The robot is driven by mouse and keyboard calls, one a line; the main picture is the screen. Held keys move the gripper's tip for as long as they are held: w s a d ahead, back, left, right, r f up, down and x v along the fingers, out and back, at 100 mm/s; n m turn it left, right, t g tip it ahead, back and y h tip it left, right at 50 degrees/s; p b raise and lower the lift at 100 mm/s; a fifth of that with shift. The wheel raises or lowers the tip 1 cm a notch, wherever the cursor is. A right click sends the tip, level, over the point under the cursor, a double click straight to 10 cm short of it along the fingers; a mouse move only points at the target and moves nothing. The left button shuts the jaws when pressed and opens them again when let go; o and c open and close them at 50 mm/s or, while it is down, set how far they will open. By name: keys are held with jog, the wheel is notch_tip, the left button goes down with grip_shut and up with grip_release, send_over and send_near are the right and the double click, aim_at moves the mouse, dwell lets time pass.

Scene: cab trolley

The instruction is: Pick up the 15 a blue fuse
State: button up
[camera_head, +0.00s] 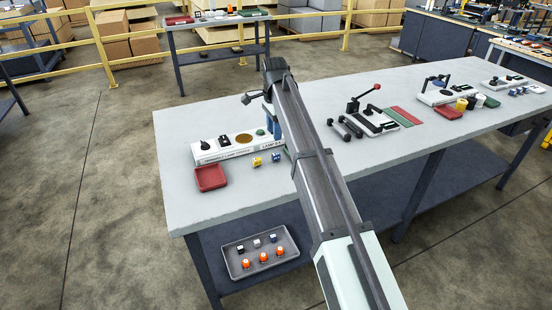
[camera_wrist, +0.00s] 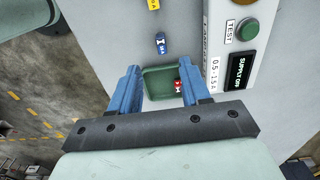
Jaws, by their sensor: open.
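The blue fuse (camera_wrist: 161,44), marked 15 A, lies on the grey bench top in the wrist view, just past my fingertips. In the head view the blue fuse (camera_head: 276,157) lies beside the white test unit, right of a yellow fuse (camera_head: 257,161). My gripper (camera_wrist: 158,68) is open, with two blue fingers apart and nothing between them. The blue fuse is ahead of the gap and not touched. My arm hides most of the gripper in the head view.
The white test unit (camera_wrist: 222,75) stands close at the right in the wrist view. A red tray (camera_head: 210,190) sits at the bench's left front. Levers and fixtures stand farther right. A grey tray (camera_head: 232,274) with several small parts is on the lower shelf.

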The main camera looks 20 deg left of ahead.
send_over(276, 154)
jog(key=f, duration=0.6)
jog(key=shift+s+a, duration=0.15)
jog(key=shift+s, duration=0.15)
jog(key=shift+w+f, duration=0.15)
jog(key=shift+f, duration=1.2)
jog(key=shift+w+f, duration=0.1)
jog(key=shift+f, duration=1.25)
jog(key=shift+c, duration=0.4)
grip_shut()
